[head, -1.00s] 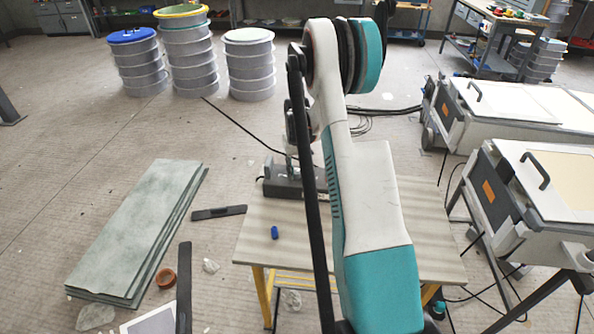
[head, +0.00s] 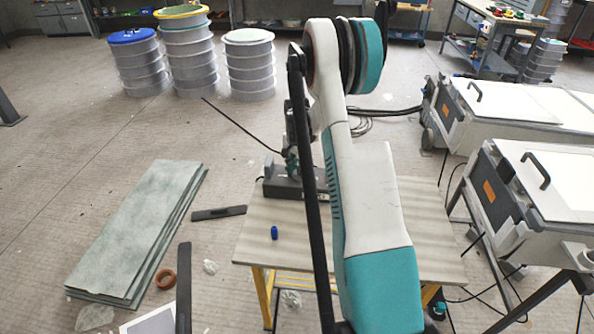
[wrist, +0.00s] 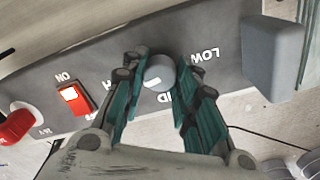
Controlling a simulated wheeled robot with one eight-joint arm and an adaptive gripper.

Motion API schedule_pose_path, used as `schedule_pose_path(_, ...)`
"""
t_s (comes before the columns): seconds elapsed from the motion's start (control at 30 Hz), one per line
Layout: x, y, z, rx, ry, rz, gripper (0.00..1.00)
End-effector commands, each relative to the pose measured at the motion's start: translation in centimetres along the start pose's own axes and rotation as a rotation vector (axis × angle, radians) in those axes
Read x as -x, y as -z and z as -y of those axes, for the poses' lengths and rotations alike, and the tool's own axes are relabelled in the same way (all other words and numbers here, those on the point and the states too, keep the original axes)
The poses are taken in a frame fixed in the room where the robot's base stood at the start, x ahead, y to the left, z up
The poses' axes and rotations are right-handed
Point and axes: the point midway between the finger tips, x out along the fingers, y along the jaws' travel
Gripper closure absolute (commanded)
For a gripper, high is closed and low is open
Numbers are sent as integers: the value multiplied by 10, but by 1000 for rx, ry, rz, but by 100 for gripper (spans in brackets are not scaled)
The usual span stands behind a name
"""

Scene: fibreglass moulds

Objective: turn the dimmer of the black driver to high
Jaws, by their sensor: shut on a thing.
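The black driver (head: 283,188) sits at the back left of the small table. In the wrist view its dark panel (wrist: 225,65) fills the upper part, with lettering upside down. The round grey dimmer knob (wrist: 160,70) lies between the teal fingers of my gripper (wrist: 160,78), which is shut on it. In the head view my gripper (head: 291,165) is partly visible above the driver.
A lit red switch (wrist: 75,97) marked ON and a red knob (wrist: 14,125) sit left on the panel. A grey block (wrist: 273,58) sticks up at right. A blue object (head: 274,233) lies on the table (head: 420,235). Cases with white panels (head: 560,180) stand at right.

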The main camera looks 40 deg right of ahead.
Motion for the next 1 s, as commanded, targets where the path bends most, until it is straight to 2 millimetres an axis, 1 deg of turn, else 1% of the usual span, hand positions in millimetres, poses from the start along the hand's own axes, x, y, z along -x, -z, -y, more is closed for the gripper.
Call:
schedule_pose_path(0.13,0,0,0,-76,1,-1,96)
schedule_pose_path(0.33,0,0,0,-138,1,-1,96)
schedule_pose_path(0.87,0,0,0,-162,1,-1,96)
schedule_pose_path(0.9,0,0,0,-162,1,-1,68)
schedule_pose_path(0.97,0,0,0,-162,1,-1,54)
schedule_pose_path(1.0,0,0,0,-162,0,-1,51)
